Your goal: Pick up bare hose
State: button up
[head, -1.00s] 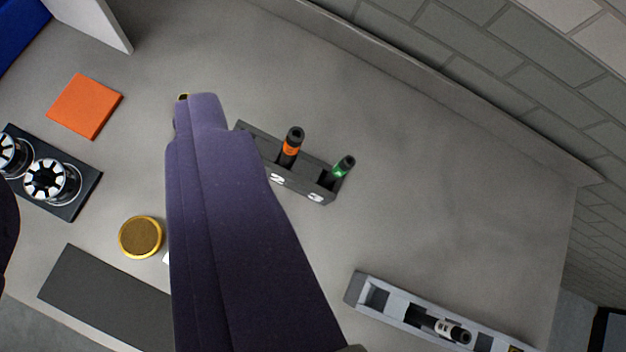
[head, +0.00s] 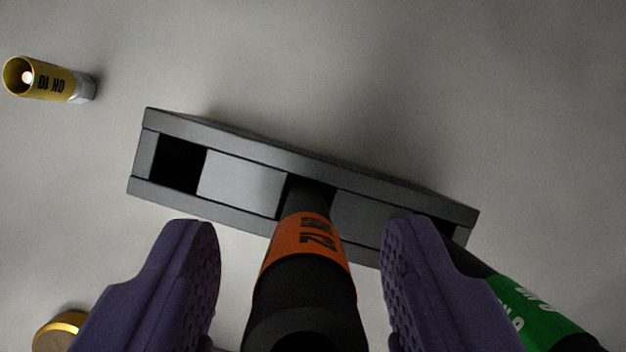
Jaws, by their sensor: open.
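A black hose with an orange band (head: 305,240) stands in the middle slot of a dark rack (head: 240,137). The band's upside-down print looks like DN 12. A second hose with a green band (head: 535,312) leans out of the right slot. No label says which is the bare hose. My gripper (head: 300,224) is open, with one purple finger on each side of the orange-banded hose. Gaps show between the hose and both fingers. The right finger covers part of the rack's right end and the lower part of the green-banded hose.
The rack's left slot is empty. A yellow cylindrical piece (head: 45,79) with a silver end lies on the grey tabletop at the upper left. A gold-rimmed round object (head: 58,332) shows at the lower left. The table behind the rack is clear.

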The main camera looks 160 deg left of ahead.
aim_at(305, 212)
jog(key=x, duration=0.4)
jog(key=shift+s+b, duration=0.1)
jog(key=shift+b, duration=0.25)
jog(key=shift+s+r, duration=0.1)
jog(key=shift+r, duration=0.05)
grip_shut()
jog(key=shift+r, duration=0.1)
